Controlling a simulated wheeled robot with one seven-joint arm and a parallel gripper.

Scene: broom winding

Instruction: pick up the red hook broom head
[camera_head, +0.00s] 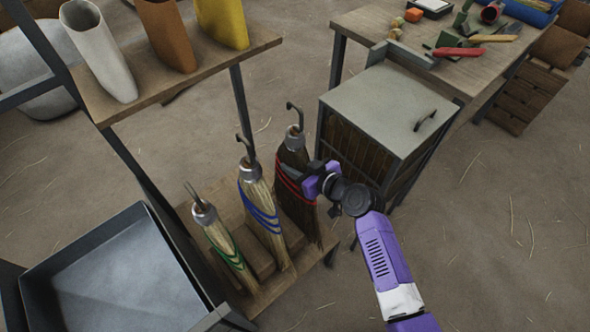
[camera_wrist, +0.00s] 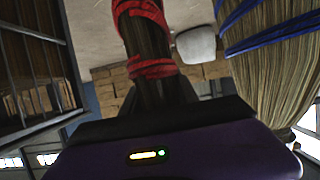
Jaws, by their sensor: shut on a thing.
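The red hook broom head (camera_head: 296,172) has dark bristles, red bindings, a metal collar and a dark hook on top. It stands upright at the right end of a row of broom heads on a low wooden shelf. My gripper (camera_head: 306,178) comes from the right and is shut on its bound upper part. In the wrist view the broom head (camera_wrist: 148,50) shows its red bands and dark bristles directly in front of my gripper. The fingertips are hidden there.
A blue-bound broom head (camera_head: 262,205) stands just left, and a green-bound one (camera_head: 225,243) further left. A cabinet (camera_head: 385,110) with a grey top is close on the right. A grey tray (camera_head: 120,280) is at lower left.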

